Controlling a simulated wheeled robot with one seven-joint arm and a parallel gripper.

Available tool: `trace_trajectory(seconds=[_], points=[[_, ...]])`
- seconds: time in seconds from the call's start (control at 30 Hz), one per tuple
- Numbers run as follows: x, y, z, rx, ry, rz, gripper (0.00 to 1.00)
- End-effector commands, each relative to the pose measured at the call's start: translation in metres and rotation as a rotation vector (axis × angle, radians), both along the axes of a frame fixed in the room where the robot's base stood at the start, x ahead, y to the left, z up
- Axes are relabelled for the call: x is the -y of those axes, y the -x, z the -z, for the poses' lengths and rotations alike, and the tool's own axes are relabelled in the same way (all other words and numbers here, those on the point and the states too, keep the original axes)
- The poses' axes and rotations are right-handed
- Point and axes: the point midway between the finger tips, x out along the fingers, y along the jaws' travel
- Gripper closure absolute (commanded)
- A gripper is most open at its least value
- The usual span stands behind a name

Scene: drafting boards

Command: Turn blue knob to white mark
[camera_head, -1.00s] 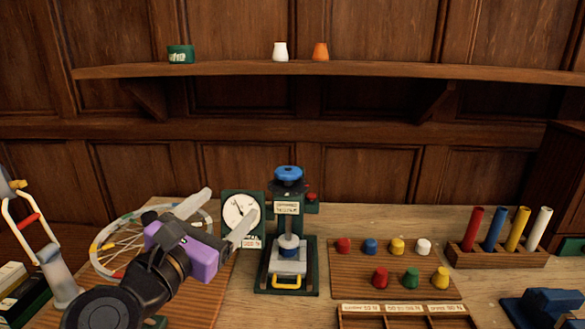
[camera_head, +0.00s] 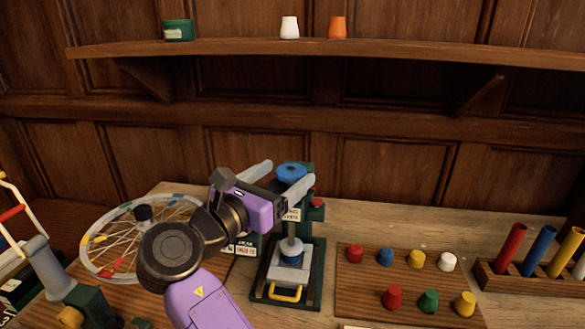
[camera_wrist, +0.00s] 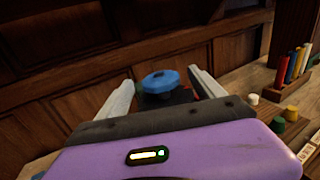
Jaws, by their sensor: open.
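The blue knob (camera_head: 291,170) sits on top of a dark green press-like stand (camera_head: 312,245). In the wrist view the blue knob (camera_wrist: 160,81) lies ahead, between the two grey fingers. My gripper (camera_head: 283,178) is open at knob height, with one finger on each side of the knob; I cannot tell whether either finger touches it. The wrist view also shows my gripper (camera_wrist: 160,84) wide open and empty. A white mark is not clearly visible in either view. The dial beside the stand is mostly hidden behind my arm.
A spoked wheel (camera_head: 110,232) stands left of my arm. A wooden board (camera_head: 350,290) with several coloured pegs is right of the stand, with a rack of coloured tubes (camera_head: 492,280) farther right. A shelf (camera_head: 230,47) runs along the wall above.

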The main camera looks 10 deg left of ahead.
Motion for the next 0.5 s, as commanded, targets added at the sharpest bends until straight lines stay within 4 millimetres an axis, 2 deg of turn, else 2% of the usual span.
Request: trace_trajectory(seconds=[0.2, 0.5], points=[[0.011, -0.023, 0.0, 0.0, 0.001, 0.001, 0.22], [0.014, -0.028, 0.0, 0.0, -0.001, -0.001, 0.22]])
